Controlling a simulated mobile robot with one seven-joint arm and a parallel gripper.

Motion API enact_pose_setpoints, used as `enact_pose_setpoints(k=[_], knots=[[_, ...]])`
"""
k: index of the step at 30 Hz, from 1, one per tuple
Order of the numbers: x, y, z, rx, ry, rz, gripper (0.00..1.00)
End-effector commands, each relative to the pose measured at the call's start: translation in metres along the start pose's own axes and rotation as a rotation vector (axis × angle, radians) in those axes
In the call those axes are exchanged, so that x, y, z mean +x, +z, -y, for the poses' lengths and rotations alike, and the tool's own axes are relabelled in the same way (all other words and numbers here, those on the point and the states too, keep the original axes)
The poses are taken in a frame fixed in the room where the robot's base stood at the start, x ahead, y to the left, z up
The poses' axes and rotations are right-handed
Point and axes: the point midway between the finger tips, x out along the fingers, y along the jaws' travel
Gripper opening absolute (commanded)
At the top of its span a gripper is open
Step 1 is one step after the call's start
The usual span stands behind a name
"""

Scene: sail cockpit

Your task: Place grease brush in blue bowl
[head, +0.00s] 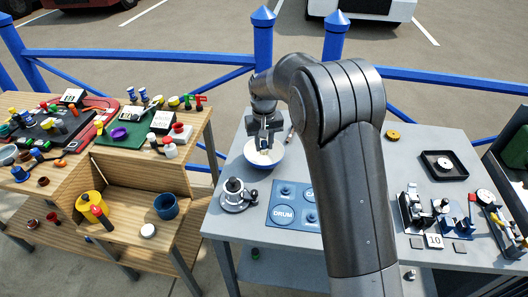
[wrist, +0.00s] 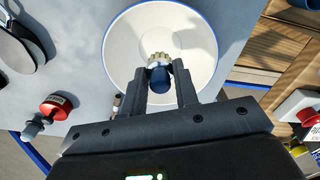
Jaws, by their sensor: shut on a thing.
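My gripper (head: 264,143) is shut on the grease brush, which has a dark blue handle (wrist: 159,79) and cream bristles (wrist: 159,59). The white bowl with a blue rim (head: 276,161) stands on the grey table, directly below my gripper. In the wrist view the bowl (wrist: 120,48) lies behind the brush, and the bristles point into it. My two fingertips (wrist: 160,84) are on either side of the handle. I cannot tell whether the bristles touch the bowl. In the head view my gripper hides most of the brush.
A metal pot-like device (head: 235,193) stands close in front of the bowl, beside a blue DRUM mat (head: 284,213). A dark blue cup (head: 166,206) sits on the wooden bench at left. A black tray (head: 443,164) lies at right. Blue railings run behind the table.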

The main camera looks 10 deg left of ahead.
Motion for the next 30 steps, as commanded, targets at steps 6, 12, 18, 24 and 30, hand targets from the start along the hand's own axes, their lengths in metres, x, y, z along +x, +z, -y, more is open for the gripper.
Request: enact_pose_setpoints(k=[6, 12, 18, 24, 30], knots=[[0.022, 0.0, 0.001, 0.0, 0.001, 0.002, 0.06], [0.041, -0.001, 0.0, 0.0, 0.001, -0.001, 0.06], [0.041, -0.001, 0.0, 0.0, 0.001, -0.001, 0.06], [0.043, -0.001, 0.0, 0.0, 0.001, -0.001, 0.35], [0.043, -0.001, 0.0, 0.0, 0.001, -0.001, 0.49]])
